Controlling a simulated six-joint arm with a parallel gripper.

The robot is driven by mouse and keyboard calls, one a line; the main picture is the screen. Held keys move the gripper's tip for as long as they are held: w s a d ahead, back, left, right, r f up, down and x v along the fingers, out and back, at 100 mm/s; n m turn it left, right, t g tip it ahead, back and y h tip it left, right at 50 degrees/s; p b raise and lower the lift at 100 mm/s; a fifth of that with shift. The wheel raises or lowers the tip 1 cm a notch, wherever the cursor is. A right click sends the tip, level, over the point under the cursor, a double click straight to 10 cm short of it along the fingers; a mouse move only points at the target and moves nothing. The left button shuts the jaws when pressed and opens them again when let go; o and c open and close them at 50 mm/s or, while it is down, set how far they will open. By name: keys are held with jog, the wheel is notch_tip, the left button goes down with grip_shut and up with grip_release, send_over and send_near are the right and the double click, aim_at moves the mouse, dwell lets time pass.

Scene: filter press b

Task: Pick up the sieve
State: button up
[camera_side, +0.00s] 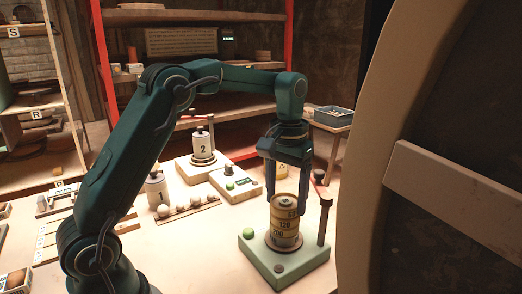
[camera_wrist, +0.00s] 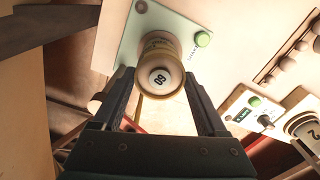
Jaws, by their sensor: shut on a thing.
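A stack of yellowish round sieves (camera_side: 285,226) stands upright on a pale green base (camera_side: 310,262) at the front right in the side view; numbers are printed around its side. In the wrist view the top sieve (camera_wrist: 160,80) shows a pale round face marked 60, and the green base (camera_wrist: 135,40) lies beyond it. My gripper (camera_side: 287,198) points down over the stack, one finger on each side of its top. In the wrist view my gripper (camera_wrist: 158,78) is shut on the top sieve. The exact finger contact is hard to make out.
A post with a red top (camera_side: 325,200) rises close to the right of the stack. White canisters marked 1 (camera_side: 157,196) and 2 (camera_side: 202,150) stand to the left and behind. A green button (camera_side: 248,233) is on the base. A large curved frame fills the right side.

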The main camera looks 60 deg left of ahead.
aim_at(282, 199)
jog(key=shift+r, duration=0.15)
jog(key=shift+r, duration=0.65)
jog(key=r, duration=0.3)
jog(key=shift+s+a, duration=0.15)
jog(key=shift+a, duration=0.25)
jog(key=s+a+r, duration=0.5)
jog(key=a+r, duration=0.1)
jog(key=a, duration=0.3)
jog(key=s+d+f+m, duration=0.4)
jog(key=d+f, duration=0.2)
jog(key=d, duration=0.5)
jog(key=w+a+r+n, duration=0.3)
jog(key=a+r, duration=0.3)
jog(key=a, duration=0.5)
jog(key=shift+r+n, duration=0.2)
jog(key=shift+n, duration=0.3)
